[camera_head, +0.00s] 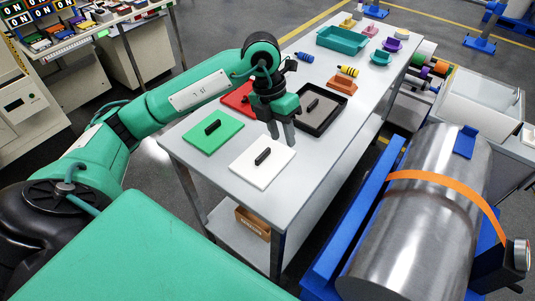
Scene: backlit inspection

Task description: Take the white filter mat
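The white filter mat (250,172) lies flat near the front end of the long table, with a black bar handle (263,156) standing on its middle. My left gripper (281,138) points down over the far right part of the mat, up and to the right of the handle in the picture. Its two fingers are apart with nothing between them. The fingertips cover a little of the mat's far edge. I cannot tell how high they are above it. My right gripper is not in view.
A green mat (226,142) lies left of the white one; a red mat (232,101) lies behind, partly covered by my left arm. A black tray (341,104) with a dark mat is to the right. Farther back are an orange block (342,85) and a teal bin (342,40).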

